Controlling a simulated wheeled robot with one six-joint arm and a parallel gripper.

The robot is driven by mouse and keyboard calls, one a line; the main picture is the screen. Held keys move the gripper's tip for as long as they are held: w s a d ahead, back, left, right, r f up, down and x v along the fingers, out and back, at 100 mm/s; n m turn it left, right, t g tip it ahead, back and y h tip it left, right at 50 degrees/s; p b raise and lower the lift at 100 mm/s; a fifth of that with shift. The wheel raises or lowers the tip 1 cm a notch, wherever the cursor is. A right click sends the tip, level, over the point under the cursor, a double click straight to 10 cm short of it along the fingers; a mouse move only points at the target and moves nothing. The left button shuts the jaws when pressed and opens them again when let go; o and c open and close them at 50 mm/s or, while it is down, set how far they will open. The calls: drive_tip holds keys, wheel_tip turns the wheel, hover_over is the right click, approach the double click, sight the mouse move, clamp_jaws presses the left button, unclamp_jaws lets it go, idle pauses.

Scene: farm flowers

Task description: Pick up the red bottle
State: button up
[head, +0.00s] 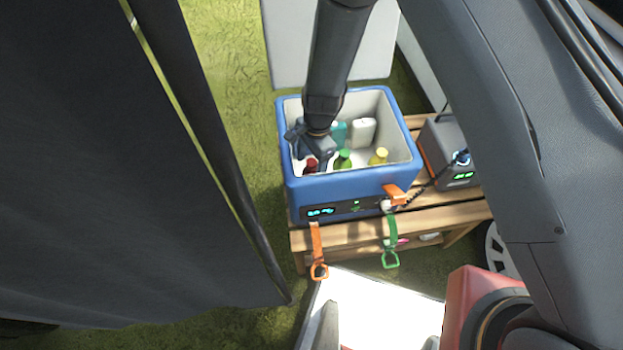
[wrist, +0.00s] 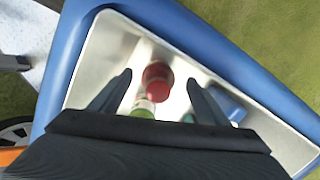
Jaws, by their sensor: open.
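The red bottle (head: 311,164) stands inside the blue cooler (head: 350,190), near its left front corner, partly hidden by my gripper in the head view. In the wrist view the red bottle (wrist: 157,75) is seen from above, its round cap between and just beyond my fingertips. My gripper (wrist: 158,80) is open, with one finger on each side of the bottle. It is hard to tell how far above the bottle the fingertips are. In the head view my gripper (head: 308,145) reaches down into the cooler.
A green bottle (head: 343,160) stands right of the red one. A yellow bottle (head: 378,156), a white container (head: 362,132) and a teal one (head: 339,134) share the cooler. The cooler sits on a wooden bench (head: 450,215) beside a grey power box (head: 455,150).

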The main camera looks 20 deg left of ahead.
drive_tip(key=shift+s+f+p, duration=0.1)
drive_tip(key=shift+f+p, duration=0.4)
drive_tip(key=shift+f, duration=1.8)
drive_tip(key=c, duration=1.4)
drive_tip(key=shift+c, duration=0.4)
drive_tip(key=shift+r, duration=0.1)
